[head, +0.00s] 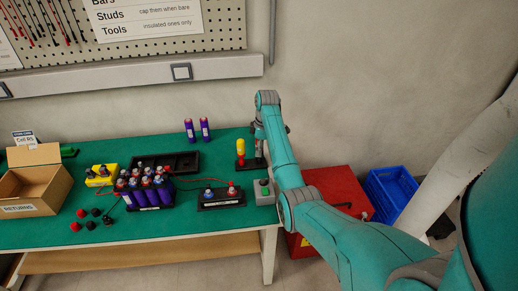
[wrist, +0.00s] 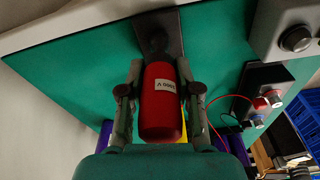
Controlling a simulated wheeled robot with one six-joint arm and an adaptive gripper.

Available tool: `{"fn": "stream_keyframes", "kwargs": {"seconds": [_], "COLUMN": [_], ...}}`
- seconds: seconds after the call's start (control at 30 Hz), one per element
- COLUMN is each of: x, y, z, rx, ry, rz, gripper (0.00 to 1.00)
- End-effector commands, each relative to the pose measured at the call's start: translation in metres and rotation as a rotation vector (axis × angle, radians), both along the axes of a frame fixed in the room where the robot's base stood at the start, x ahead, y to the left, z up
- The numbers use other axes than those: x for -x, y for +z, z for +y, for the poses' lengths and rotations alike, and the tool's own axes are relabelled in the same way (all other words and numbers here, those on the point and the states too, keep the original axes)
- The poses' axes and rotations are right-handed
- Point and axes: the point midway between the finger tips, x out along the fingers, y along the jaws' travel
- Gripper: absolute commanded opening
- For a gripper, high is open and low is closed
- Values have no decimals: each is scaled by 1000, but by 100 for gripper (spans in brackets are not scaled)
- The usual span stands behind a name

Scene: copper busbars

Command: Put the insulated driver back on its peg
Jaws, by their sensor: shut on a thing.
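The insulated driver (wrist: 160,105) has a red handle with a white "1000 V" label. In the wrist view it sits between the two fingers of my gripper (wrist: 155,90), which is shut on it. In the head view my gripper (head: 258,143) is over the right part of the green bench, and I cannot make out the red handle there. A black stand (head: 251,164) is below my gripper; its dark plate also shows in the wrist view (wrist: 156,30). A yellow-handled tool (head: 241,147) stands upright on it, left of my gripper. The driver's lower end and its peg are hidden.
A black block with red and blue terminals (head: 221,197) and a grey button box (head: 264,192) lie nearer the front. A dark tray (head: 168,162), a purple battery pack (head: 147,194) and a cardboard box (head: 36,190) are further left.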

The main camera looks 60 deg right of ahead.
Motion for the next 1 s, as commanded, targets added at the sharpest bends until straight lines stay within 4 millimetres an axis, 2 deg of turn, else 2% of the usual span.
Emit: {"fn": "stream_keyframes", "kwargs": {"seconds": [0.37,0.4,0.47,0.5,0.8,1.0], "x": [0,0,0,0,0,-1], "y": [-3,-3,-3,-3,-2,13], "z": [0,0,0,0,0,-1], "rx": [0,0,0,0,0,1], "ry": [0,0,0,0,0,0], "rz": [0,0,0,0,0,-2], "gripper": [0,43,58,62,62,62]}}
